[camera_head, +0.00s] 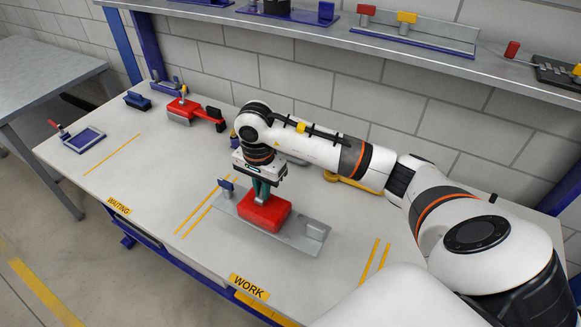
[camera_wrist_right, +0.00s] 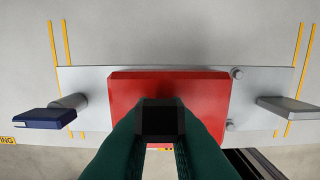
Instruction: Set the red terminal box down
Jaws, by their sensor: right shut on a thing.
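The red terminal box (camera_head: 268,212) is at the middle of a grey metal plate (camera_head: 297,236) in the work area. My right gripper (camera_head: 262,192) comes down from above and is shut on the box's top. In the right wrist view the red box (camera_wrist_right: 170,85) lies roughly square with the plate (camera_wrist_right: 255,78), and my right gripper's dark green fingers (camera_wrist_right: 160,125) close on a dark piece over the box. I cannot tell whether the box rests on the plate or is slightly above it. My left gripper is not in view.
The plate has a blue-tipped post (camera_head: 226,185) at the left and a grey block (camera_head: 316,230) at the right. Another red device (camera_head: 183,108) and a blue-framed tray (camera_head: 84,140) are toward the left. A shelf (camera_head: 350,38) runs along the wall. The table between is mostly clear.

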